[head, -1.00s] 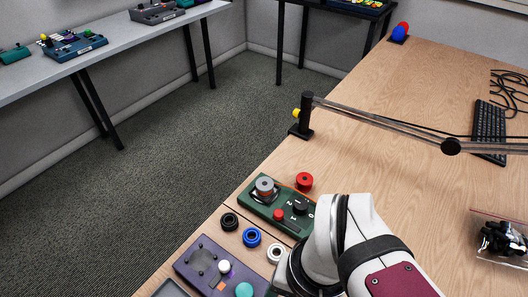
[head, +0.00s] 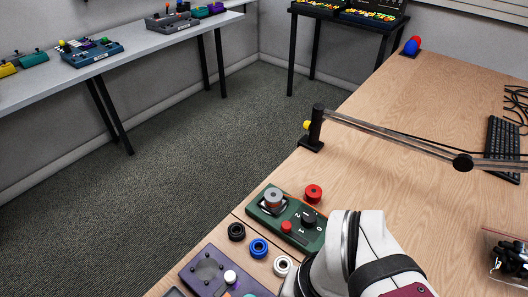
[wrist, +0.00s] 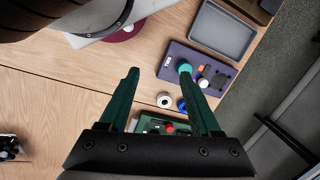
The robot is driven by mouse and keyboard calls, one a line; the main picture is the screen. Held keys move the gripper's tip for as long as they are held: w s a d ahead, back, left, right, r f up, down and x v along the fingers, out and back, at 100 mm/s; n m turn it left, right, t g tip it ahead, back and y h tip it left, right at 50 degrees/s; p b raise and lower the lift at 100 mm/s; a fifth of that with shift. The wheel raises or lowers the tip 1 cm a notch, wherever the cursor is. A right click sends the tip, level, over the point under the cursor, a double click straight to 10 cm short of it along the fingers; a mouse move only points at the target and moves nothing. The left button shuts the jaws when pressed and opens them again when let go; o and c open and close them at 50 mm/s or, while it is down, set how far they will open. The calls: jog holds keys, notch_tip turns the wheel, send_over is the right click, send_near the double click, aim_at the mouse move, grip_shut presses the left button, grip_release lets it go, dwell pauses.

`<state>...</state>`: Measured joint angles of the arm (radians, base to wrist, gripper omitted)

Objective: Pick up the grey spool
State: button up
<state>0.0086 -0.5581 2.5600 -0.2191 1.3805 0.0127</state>
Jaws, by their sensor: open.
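The grey spool (head: 273,199) stands upright on the left end of the green box (head: 299,234) in the head view. It has an orange-red top disc edge near it that is hard to make out. In the wrist view the green box (wrist: 150,123) shows only in part behind my gripper, and I cannot see the grey spool there. My gripper (wrist: 158,72) is open, its two green fingers apart with nothing between them. In the head view my arm covers the gripper, to the right of and nearer than the green box.
A red spool (head: 313,193) stands behind the green box. Black (head: 236,231), blue (head: 258,248) and white (head: 282,266) spools lie in front of it, beside a purple box (head: 203,269). A lamp post (head: 314,130) stands at the table's left edge. The table's middle is clear.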

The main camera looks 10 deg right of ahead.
jog(key=o, duration=0.6)
jog(key=w+d+r+m+h, duration=0.15)
jog(key=w+r, duration=0.25)
jog(key=w, duration=0.8)
jog(key=m+t+h, duration=0.1)
jog(key=m+h, duration=0.1)
jog(key=m, duration=0.4)
send_over(273, 194)
jog(key=s+a, duration=0.1)
jog(key=a, duration=0.1)
jog(key=shift+n, duration=0.25)
jog(key=f, duration=0.4)
jog(key=shift+s+d+f, duration=0.1)
jog(key=shift+s+f, duration=0.1)
jog(key=shift+f, duration=0.1)
jog(key=f, duration=0.5)
jog(key=d+f, duration=0.1)
jog(key=f, duration=0.4)
jog(key=w+f, duration=0.1)
jog(key=f, duration=0.4)
jog(key=shift+d, duration=0.35)
jog(key=shift+c, duration=0.4)
